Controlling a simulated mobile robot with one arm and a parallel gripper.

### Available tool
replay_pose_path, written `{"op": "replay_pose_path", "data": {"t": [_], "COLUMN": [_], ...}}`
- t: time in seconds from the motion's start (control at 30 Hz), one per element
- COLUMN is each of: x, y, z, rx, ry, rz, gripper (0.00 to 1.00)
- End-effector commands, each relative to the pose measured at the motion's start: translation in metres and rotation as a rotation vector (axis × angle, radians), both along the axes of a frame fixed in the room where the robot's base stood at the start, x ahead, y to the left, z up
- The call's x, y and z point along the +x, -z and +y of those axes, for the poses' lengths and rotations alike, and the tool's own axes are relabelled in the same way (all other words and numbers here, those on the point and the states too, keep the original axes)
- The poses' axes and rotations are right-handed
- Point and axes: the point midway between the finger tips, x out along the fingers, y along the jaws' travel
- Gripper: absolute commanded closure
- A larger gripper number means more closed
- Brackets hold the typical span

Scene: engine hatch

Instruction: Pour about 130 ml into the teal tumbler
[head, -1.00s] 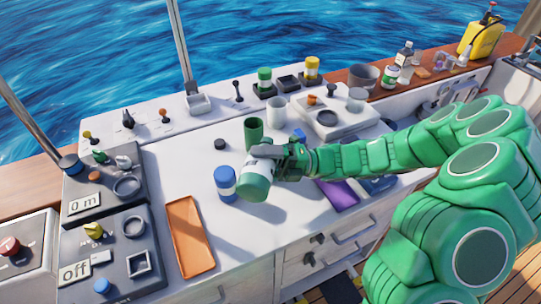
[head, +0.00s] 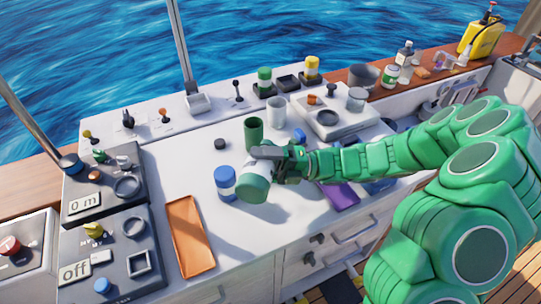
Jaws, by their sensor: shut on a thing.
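My gripper (head: 264,156) is shut on a white container with a pale green end (head: 254,187). It holds the container tilted above the white worktop, with the green end low and toward the camera. A dark green open tumbler (head: 253,130), the closest match to teal in view, stands upright just behind the gripper. Its inside bottom is hidden, and I cannot tell whether it holds any liquid. Whether the held container has an opening or liquid is not visible either.
An orange tray (head: 189,238) lies at front left. A small black knob (head: 219,144) and a pale cup (head: 276,108) are near the tumbler. A purple item (head: 341,195) lies under my arm.

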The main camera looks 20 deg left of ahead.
Motion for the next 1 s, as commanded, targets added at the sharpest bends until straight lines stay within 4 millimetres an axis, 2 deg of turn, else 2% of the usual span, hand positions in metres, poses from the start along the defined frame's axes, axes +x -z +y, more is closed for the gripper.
{"op": "replay_pose_path", "data": {"t": [1.0], "x": [0.0008], "y": [0.0010], "z": [0.0001], "rx": [-0.005], "ry": [0.000], "rz": [0.046], "gripper": [0.65]}}
